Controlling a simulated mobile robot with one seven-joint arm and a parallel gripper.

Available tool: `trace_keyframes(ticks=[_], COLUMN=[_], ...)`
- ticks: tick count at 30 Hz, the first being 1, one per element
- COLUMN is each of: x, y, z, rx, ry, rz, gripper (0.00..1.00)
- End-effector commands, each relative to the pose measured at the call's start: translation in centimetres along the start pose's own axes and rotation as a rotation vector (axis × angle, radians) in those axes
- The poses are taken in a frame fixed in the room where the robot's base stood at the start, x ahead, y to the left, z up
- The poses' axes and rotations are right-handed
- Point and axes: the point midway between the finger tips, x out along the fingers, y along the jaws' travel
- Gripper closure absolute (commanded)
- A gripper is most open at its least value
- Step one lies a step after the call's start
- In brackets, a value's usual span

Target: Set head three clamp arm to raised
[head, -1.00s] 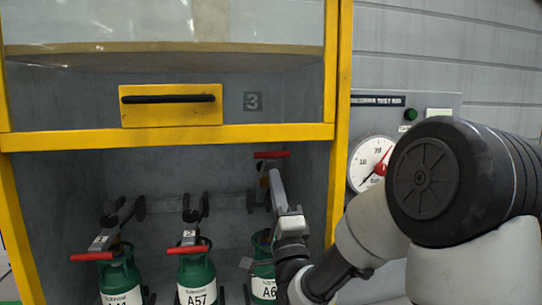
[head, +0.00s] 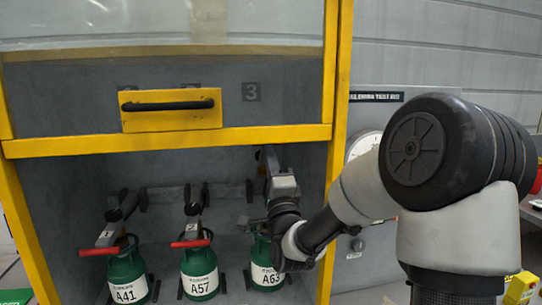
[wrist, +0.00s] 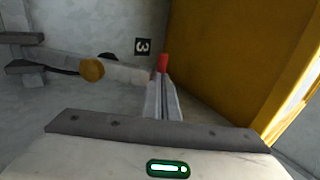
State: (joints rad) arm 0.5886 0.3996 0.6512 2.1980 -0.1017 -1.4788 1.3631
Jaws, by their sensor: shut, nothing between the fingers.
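Head three is the right-hand station in the cabinet, with green cylinder A63 (head: 266,262) below it. Its clamp arm is mostly hidden behind my gripper in the head view. In the wrist view its red handle (wrist: 162,63) shows just beyond my fingertips, and a pale bar with an orange end (wrist: 92,70) lies to the left. The raised position looks likely, but the head view does not show it clearly now. My gripper (head: 272,158) is shut and empty, pointing up in front of head three. Whether it touches the handle I cannot tell.
Two other clamp arms, with red handles (head: 100,252) and (head: 190,243), are lowered over cylinders A41 (head: 127,277) and A57 (head: 199,272). The raised yellow-framed guard (head: 170,140) hangs above.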

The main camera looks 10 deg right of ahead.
Motion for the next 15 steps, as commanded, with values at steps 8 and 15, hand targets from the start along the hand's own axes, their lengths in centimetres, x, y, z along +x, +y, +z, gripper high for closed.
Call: trace_keyframes(ticks=[8, 15], x=[5.7, 7.2], y=[-1.6, -1.9], z=[0.1, -0.1], rx=[0.001, 0.000], ry=[0.000, 0.002], rz=[0.124, 0.122], gripper=[1.00, 1.00])
